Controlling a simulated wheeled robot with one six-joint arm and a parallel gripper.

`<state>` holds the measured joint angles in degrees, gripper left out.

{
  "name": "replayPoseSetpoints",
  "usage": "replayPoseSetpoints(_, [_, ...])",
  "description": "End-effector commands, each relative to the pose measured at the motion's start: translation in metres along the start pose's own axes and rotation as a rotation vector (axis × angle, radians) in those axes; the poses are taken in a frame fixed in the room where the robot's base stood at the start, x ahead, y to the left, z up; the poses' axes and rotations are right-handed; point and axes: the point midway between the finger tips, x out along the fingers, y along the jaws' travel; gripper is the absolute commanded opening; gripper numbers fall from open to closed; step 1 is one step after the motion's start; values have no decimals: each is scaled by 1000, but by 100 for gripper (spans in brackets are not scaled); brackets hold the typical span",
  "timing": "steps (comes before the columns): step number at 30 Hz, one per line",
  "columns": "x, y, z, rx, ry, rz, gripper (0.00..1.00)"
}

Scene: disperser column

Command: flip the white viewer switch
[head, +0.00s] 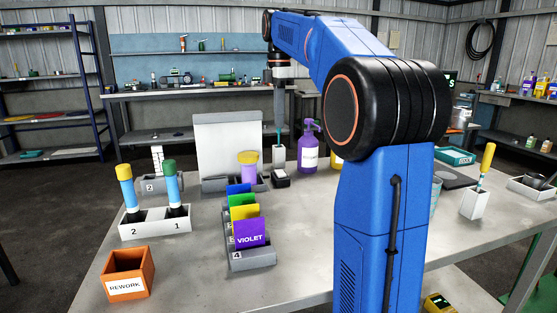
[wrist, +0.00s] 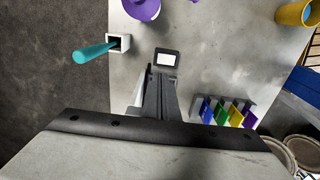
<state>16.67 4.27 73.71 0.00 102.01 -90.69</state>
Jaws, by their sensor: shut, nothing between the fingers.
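A small dark box with a white face (head: 281,179) sits on the table, right of the upright white panel (head: 227,145). In the wrist view its white face in a dark frame (wrist: 167,58) shows just past my fingertips; I take it for the viewer switch, but its tilt is too small to read. My gripper (head: 279,118) points down above that part of the table. In the wrist view my gripper (wrist: 153,75) has its fingers together and empty. It appears apart from the box, though the exact gap is hard to judge.
A teal-handled tool (wrist: 95,52) stands in a white holder (wrist: 118,42) close by. A purple bottle (head: 310,148) stands behind to the right. A yellow-topped purple cylinder (head: 248,170) and a rack of coloured cards (head: 250,258) are to the left. The front middle of the table is clear.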

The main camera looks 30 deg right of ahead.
Motion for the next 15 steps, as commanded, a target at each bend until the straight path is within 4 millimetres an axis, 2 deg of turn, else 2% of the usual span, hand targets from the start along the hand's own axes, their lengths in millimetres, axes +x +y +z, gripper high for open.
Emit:
replayPoseSetpoints(7, [15,0,0,1,0,-2,0])
replayPoseSetpoints(15, [61,-1,0,1,0,-2,0])
